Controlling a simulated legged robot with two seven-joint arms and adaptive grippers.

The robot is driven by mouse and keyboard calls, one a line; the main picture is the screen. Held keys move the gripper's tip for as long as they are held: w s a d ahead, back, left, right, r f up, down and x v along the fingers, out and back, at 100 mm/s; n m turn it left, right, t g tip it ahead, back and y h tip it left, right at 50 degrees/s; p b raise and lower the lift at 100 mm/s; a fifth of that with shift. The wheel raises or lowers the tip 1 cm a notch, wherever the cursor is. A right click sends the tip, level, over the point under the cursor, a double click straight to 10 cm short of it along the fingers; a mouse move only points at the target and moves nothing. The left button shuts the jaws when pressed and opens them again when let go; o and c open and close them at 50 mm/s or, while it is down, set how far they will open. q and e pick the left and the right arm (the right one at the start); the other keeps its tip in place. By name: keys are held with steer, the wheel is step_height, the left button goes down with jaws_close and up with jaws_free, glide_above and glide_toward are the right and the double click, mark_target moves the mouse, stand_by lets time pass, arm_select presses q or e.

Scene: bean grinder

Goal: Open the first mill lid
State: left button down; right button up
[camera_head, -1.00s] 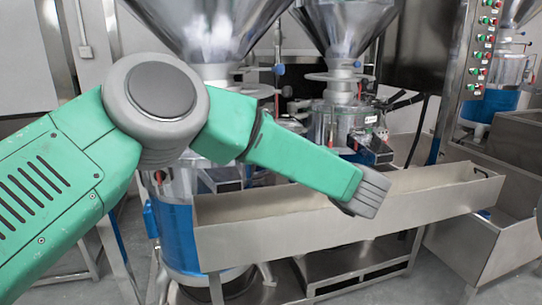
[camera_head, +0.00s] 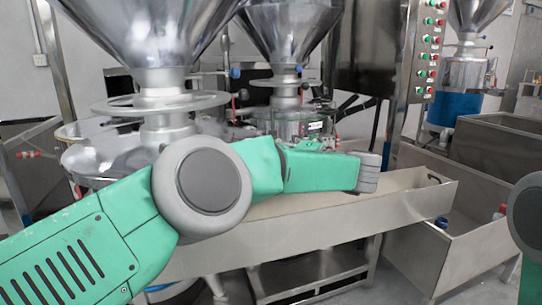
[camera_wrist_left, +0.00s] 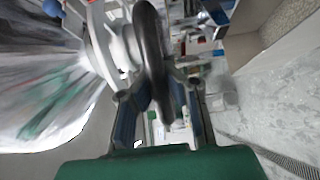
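The nearest mill is at the left in the head view, with a steel hopper (camera_head: 150,35), a flat round disc (camera_head: 160,103) below it and a shiny round body (camera_head: 105,158). A second mill (camera_head: 287,122) stands behind it. I cannot pick out a lid for certain. My left arm crosses in front of the nearest mill, and its gripper is not clearly seen in the head view. My right gripper is out of view.
A long steel trough (camera_head: 300,225) runs in front of the mills. A steel bin (camera_head: 450,235) stands at the right, near a post with a button panel (camera_head: 428,50). Part of my right arm shows at the right edge.

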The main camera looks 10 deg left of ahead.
arm_select(q)
steer(key=shift+s+f, duration=0.1)
steer(key=shift+f, duration=0.25)
steer(key=shift+d, duration=0.15)
steer(key=c, duration=1.5)
jaws_free()
steer(key=shift+d, duration=0.1)
steer(key=shift+c, duration=0.2)
steer(key=shift+r, duration=0.15)
steer(key=shift+r, duration=0.1)
